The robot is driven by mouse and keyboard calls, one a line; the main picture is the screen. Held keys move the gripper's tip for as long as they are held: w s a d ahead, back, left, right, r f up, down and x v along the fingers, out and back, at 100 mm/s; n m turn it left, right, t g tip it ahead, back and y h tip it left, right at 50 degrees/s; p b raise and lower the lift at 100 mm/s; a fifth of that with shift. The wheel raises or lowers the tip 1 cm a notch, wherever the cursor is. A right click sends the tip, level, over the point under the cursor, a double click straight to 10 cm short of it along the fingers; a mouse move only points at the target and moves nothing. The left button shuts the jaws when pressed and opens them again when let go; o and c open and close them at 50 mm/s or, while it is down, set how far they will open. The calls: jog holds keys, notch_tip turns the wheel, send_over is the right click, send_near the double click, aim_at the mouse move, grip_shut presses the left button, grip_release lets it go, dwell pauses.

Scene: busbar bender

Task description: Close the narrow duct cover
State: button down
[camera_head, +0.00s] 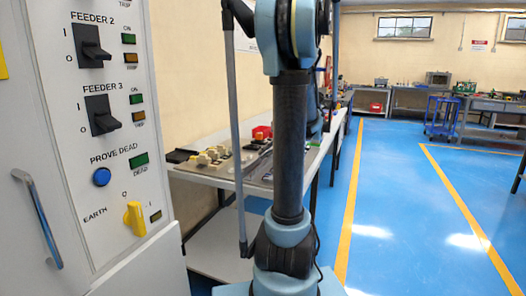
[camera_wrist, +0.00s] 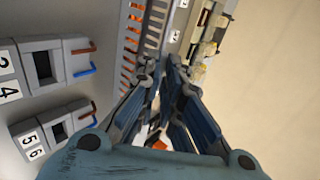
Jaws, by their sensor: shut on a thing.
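In the wrist view, a slotted grey wiring duct (camera_wrist: 131,45) runs up the panel, with orange wires showing between its teeth. My gripper (camera_wrist: 160,66) is at the duct's lower visible part, its fingertips close together. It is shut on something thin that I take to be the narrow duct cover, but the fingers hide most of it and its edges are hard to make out. I cannot tell how the cover sits on the duct. In the head view my arm stands in the middle and the gripper is out of sight.
Numbered terminal blocks (camera_wrist: 44,64) with red and blue wire ends lie left of the duct. A rail of components (camera_wrist: 207,35) is to its right. In the head view, a switch panel (camera_head: 112,150) stands at left, a cluttered workbench (camera_head: 208,172) behind my arm, and open blue floor (camera_head: 400,200) at right.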

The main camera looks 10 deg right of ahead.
jog(key=shift+s+d+f+t+y, duration=0.15)
jog(key=shift+d+f+t+y, duration=0.15)
jog(key=shift+f+y, duration=0.2)
jog(key=shift+s+d+f+t+y, duration=0.2)
jog(key=shift+f+t+y, duration=0.2)
jog(key=shift+y, duration=0.2)
jog(key=shift+s+d+f+t+y, duration=0.1)
jog(key=shift+d+f+t+y, duration=0.05)
jog(key=shift+f+t+y, duration=0.55)
jog(key=shift+r, duration=0.1)
jog(key=c, duration=1.8)
grip_release()
jog(key=shift+o, duration=0.2)
jog(key=shift+d, duration=0.1)
jog(key=v, duration=1.1)
jog(key=shift+s+d, duration=0.15)
jog(key=shift+d, duration=0.15)
